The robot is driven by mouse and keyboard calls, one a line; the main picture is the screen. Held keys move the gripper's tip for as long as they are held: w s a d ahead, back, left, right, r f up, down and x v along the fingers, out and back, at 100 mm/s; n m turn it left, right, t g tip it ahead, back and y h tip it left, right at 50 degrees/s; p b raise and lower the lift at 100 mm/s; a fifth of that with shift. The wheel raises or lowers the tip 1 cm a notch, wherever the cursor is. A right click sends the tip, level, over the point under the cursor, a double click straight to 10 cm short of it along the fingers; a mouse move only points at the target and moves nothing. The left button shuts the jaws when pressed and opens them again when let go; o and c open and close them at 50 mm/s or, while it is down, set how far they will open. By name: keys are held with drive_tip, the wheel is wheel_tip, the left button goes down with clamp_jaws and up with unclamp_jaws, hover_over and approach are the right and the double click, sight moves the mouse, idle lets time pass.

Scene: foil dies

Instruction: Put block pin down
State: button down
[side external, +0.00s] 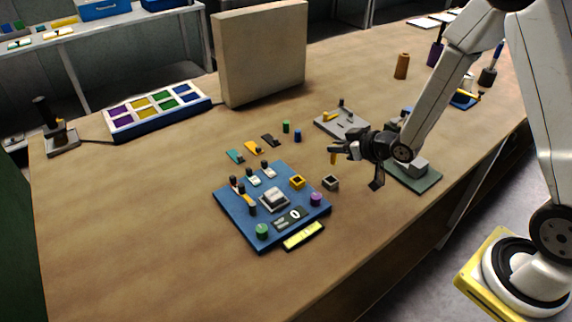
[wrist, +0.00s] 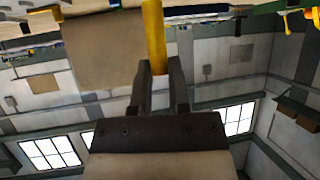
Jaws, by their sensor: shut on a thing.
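My gripper (side external: 340,151) is shut on a yellow pin (side external: 334,157), held above the table to the right of the blue board. In the wrist view the yellow pin (wrist: 154,40) sticks out from between the dark fingers (wrist: 160,75). I take this for the block pin, but cannot be sure. The gripper is turned sideways, and the wrist view looks toward the room's walls and windows. The blue board (side external: 228,212) carries several small pegs, a white block (side external: 274,199), a yellow hollow block (side external: 297,182), a green knob (side external: 262,231) and a purple knob (side external: 316,199).
A small grey hollow block (side external: 331,183) stands beside the board. A grey plate (side external: 330,126) lies behind the gripper, and a green plate (side external: 425,182) under the wrist. A tall beige panel (side external: 262,50) and a coloured tray (side external: 160,127) stand behind. The table's front left is clear.

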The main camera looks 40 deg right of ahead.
drive_tip(key=shift+f, duration=0.1)
drive_tip(key=shift+f, duration=2.1)
drive_tip(key=shift+f, duration=1.8)
drive_tip(key=shift+f, duration=0.3)
